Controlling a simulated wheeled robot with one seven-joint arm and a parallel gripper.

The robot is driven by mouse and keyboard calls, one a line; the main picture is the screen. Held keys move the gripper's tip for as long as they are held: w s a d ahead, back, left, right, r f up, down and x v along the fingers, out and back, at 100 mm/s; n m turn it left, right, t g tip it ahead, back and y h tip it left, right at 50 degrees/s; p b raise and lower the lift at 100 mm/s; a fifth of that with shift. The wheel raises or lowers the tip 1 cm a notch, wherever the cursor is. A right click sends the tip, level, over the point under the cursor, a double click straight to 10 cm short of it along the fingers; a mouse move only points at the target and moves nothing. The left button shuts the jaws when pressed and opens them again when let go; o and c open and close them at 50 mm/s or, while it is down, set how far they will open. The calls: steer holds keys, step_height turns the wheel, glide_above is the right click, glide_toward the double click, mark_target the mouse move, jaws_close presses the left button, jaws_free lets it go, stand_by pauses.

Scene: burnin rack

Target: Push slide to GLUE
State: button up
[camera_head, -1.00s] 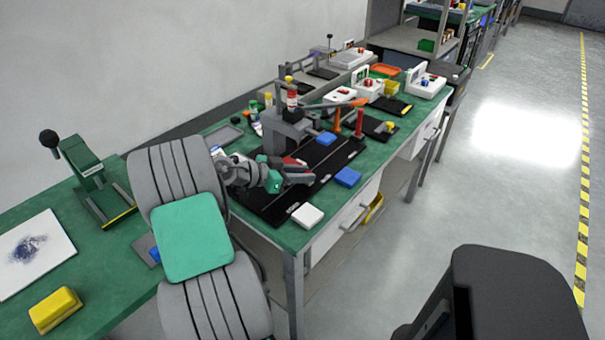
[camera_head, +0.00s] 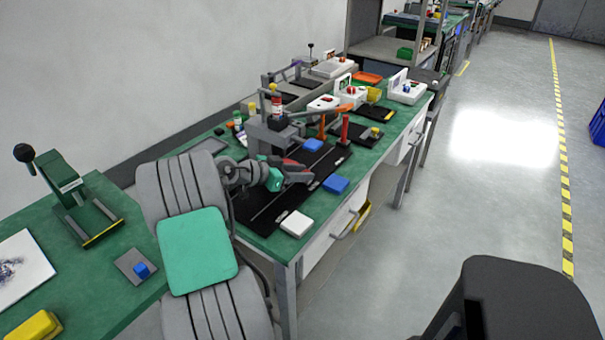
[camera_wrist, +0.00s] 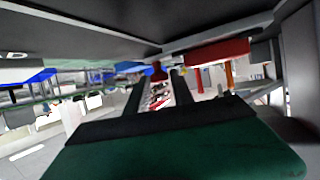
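A black mat (camera_head: 268,208) with white markings lies on the green bench; the markings are too small to read. A grey fixture (camera_head: 264,137) with a red and white bottle (camera_head: 276,107) stands at its far side. One blue block (camera_head: 313,145) is on the mat, another blue block (camera_head: 336,184) by its right edge. I cannot tell which part is the slide. My gripper (camera_head: 303,171) is low over the mat, left of the near blue block, with something red beside it. In the wrist view my fingers (camera_wrist: 157,88) stand apart, with a gap between them. Contact is not visible.
A white block (camera_head: 296,223) lies near the bench's front edge. An orange post (camera_head: 322,124) and a red post (camera_head: 344,130) stand beyond my gripper. A green press (camera_head: 75,195) stands on the left bench. The floor at right is open, with a blue crate (camera_head: 598,125) at the edge.

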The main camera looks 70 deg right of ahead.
steer(key=shift+o, duration=1.4)
steer(key=v, duration=0.7)
steer(key=shift+w+a+r, duration=0.2)
steer(key=shift+a, duration=0.05)
